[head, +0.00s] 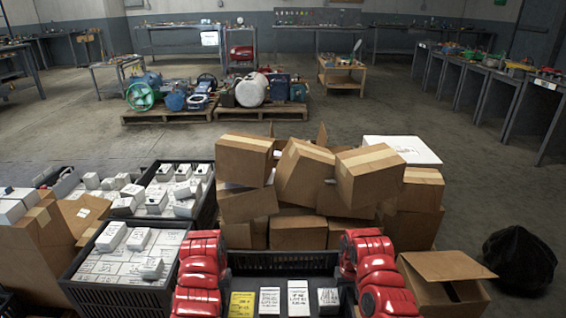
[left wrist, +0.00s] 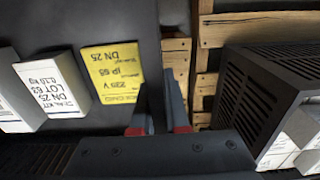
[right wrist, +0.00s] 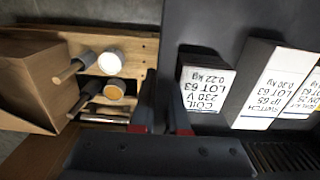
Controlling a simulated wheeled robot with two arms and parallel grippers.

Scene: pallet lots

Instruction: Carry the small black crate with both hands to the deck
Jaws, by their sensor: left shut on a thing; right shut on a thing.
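The small black crate (head: 282,262) is low in the middle of the head view, between my two red arms. A yellow labelled box (head: 242,304) and several white labelled boxes (head: 298,298) stand in it in a row. In the left wrist view, my left gripper (left wrist: 160,105) is shut on the crate's side wall, close to the yellow box. In the right wrist view, my right gripper (right wrist: 166,105) is shut on the opposite wall, beside a white box (right wrist: 207,88). The head view does not show the fingers. I cannot tell which surface is the deck.
A larger black crate (head: 118,292) of white boxes is close on the left; it shows in the left wrist view (left wrist: 255,100). Stacked cardboard boxes (head: 300,232) stand just beyond. An open carton (head: 445,265) and black bag (head: 519,259) are right. Pallet slats (left wrist: 208,65) lie below.

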